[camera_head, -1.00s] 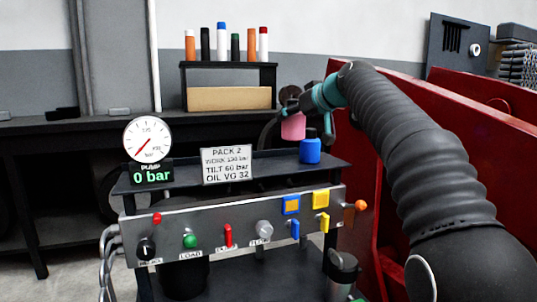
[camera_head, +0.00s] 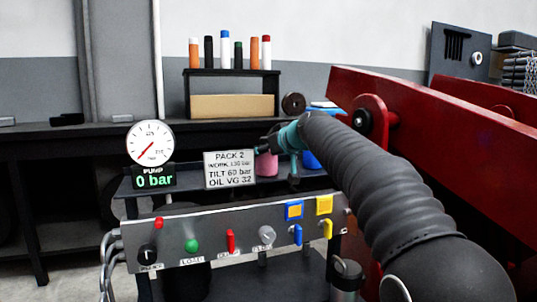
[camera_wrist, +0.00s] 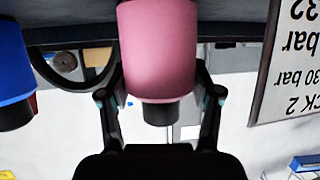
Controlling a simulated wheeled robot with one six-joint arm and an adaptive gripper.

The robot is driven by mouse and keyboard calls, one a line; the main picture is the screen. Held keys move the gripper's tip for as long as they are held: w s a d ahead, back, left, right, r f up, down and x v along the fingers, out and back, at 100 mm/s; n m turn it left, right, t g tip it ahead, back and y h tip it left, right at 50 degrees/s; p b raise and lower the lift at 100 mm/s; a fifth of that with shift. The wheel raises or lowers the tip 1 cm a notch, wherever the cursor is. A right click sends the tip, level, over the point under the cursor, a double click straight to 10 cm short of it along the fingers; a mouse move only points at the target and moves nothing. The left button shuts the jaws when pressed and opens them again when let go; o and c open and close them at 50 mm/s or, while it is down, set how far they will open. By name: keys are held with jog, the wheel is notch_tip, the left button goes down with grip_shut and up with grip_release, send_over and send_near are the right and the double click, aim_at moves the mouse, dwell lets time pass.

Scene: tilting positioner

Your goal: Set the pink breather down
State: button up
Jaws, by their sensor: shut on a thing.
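The pink breather (camera_head: 267,165) is upright above or on the top shelf of the hydraulic pack, just right of the PACK 2 sign. In the wrist view the pink breather (camera_wrist: 160,50) fills the middle, between the fingers, with its dark narrow end toward the palm. My gripper (camera_head: 272,142) is shut on it; it also shows in the wrist view (camera_wrist: 160,85). I cannot tell whether the breather's base touches the shelf (camera_head: 195,193).
A blue breather (camera_head: 310,161) stands close to the right, partly hidden by my arm; it also shows in the wrist view (camera_wrist: 12,75). The PACK 2 sign (camera_head: 230,169) is close on the left. A control panel (camera_head: 210,240) is in front. Red machinery (camera_head: 440,140) stands right.

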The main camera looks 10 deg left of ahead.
jog(key=o, duration=1.2)
jog(key=shift+r, duration=0.15)
jog(key=shift+s+d, duration=0.25)
jog(key=b+v, duration=0.1)
jog(key=v, duration=1)
jog(key=shift+s+d+b, duration=0.1)
jog(key=shift+s+b, duration=0.05)
jog(key=shift+b, duration=0.2)
